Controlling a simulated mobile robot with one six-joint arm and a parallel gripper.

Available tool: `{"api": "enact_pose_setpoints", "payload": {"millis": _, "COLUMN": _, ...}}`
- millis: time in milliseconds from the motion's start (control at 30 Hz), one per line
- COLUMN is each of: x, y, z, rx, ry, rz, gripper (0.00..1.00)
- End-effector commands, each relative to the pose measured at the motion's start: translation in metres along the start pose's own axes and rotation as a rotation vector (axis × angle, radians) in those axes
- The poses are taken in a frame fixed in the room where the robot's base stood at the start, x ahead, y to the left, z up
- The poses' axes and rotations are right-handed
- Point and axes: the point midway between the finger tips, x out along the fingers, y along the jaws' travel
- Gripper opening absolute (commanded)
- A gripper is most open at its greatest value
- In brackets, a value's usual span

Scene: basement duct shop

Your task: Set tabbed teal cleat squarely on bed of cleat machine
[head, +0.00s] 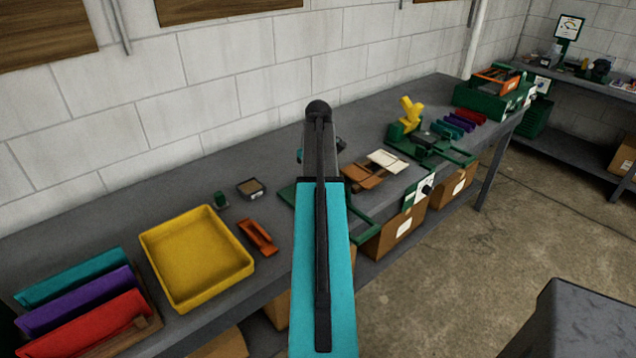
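A teal cleat-like strip (70,277) lies at the far left of the bench, beside a purple and a red one; I cannot make out a tab on it. Small teal, blue, purple and red strips (455,123) lie in a row at the bench's far right. A green machine with a yellow lever (428,138) stands right of centre. Green bars (362,230) of a frame show on both sides of my arm; its middle is hidden. I cannot tell which of these is the cleat machine.
The grey bench (205,185) runs along the block wall. A yellow tray (197,258), an orange piece (258,237), a small brown box (251,189) and brown and cream pieces (388,160) stand on it. Cardboard boxes (395,232) sit below. A dark surface (580,320) stands at lower right.

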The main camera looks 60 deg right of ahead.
Motion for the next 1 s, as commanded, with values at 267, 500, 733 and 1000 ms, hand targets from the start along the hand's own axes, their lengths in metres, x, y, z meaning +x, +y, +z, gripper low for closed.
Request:
{"api": "enact_pose_setpoints", "payload": {"millis": 267, "x": 0.0024, "y": -0.0001, "z": -0.0003, "rx": -0.001, "ry": 0.001, "rz": 0.001, "gripper": 0.12}}
{"api": "enact_pose_setpoints", "payload": {"millis": 500, "x": 0.0055, "y": -0.0003, "z": -0.0004, "rx": -0.001, "ry": 0.001, "rz": 0.001, "gripper": 0.12}}
{"api": "enact_pose_setpoints", "payload": {"millis": 733, "x": 0.0053, "y": -0.0003, "z": -0.0005, "rx": -0.001, "ry": 0.001, "rz": 0.001, "gripper": 0.54}}
{"api": "enact_pose_setpoints", "payload": {"millis": 1000, "x": 0.0038, "y": -0.0004, "z": -0.0005, "rx": -0.001, "ry": 0.001, "rz": 0.001, "gripper": 0.54}}
